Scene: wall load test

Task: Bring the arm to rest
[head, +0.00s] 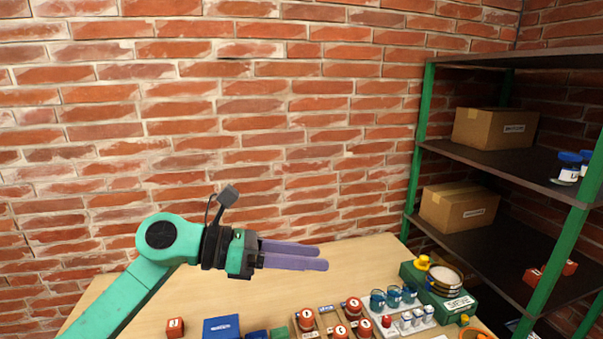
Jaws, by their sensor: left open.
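My left gripper (322,257) reaches in from the left on a green arm. Its two purple fingers point right, in front of the brick wall and above the wooden table (262,295). The fingers look nearly lined up from this angle, with a small gap between them. Nothing shows between them, and the gripper is open. My right gripper is not in view.
Green-posted shelves (480,165) with cardboard boxes (495,128) stand at right. The table's back is clear.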

